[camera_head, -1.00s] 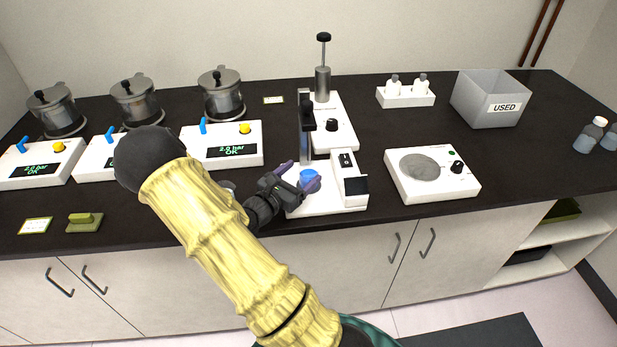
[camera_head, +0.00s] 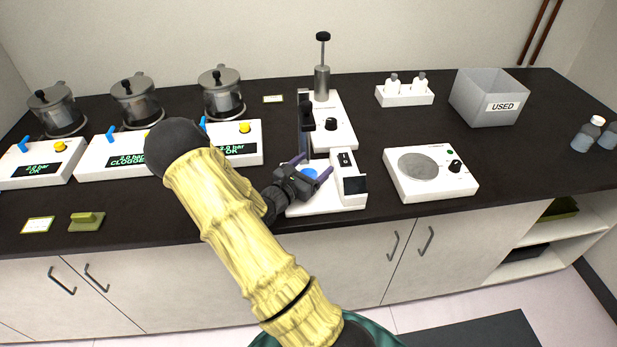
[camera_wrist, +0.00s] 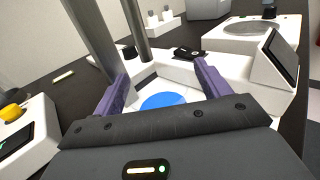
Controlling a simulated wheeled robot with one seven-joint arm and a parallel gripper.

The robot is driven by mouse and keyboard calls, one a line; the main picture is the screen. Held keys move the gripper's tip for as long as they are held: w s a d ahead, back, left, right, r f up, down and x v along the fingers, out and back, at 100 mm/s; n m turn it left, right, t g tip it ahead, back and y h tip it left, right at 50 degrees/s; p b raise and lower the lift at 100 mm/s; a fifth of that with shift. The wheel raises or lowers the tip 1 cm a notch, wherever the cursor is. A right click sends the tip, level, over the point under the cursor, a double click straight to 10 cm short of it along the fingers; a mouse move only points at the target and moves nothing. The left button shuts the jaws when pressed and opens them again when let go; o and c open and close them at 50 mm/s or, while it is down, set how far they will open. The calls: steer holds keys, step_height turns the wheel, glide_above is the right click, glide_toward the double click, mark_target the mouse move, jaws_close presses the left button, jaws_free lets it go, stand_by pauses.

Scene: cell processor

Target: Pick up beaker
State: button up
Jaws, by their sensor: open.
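I cannot make out a beaker for certain in either current view; my arm covers part of the counter. My gripper (camera_head: 314,168) is open, with its purple fingers over the white press-like device (camera_head: 318,203) at the counter's front. A blue disc (camera_head: 310,175) lies on that device's base, partly hidden by the gripper. In the wrist view, the gripper (camera_wrist: 160,76) shows two spread purple fingers with nothing held between them. The blue disc (camera_wrist: 163,101) lies below and between them, near the palm's edge.
A metal column (camera_head: 305,130) stands close to the fingers. A hotplate (camera_head: 430,172) is to the right, with a grey USED bin (camera_head: 489,98) and bottles (camera_head: 588,134) beyond. White control boxes (camera_head: 236,143) and metal pots (camera_head: 222,92) are at left. Dark counter is free behind the hotplate.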

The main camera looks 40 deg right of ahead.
steer(key=shift+w, duration=0.1)
steer(key=c, duration=1.1)
steer(key=shift+r, duration=0.1)
steer(key=shift+r, duration=0.55)
steer(key=b+v, duration=0.2)
steer(key=v, duration=1.6)
steer(key=shift+r, duration=0.15)
steer(key=shift+w+a, duration=0.1)
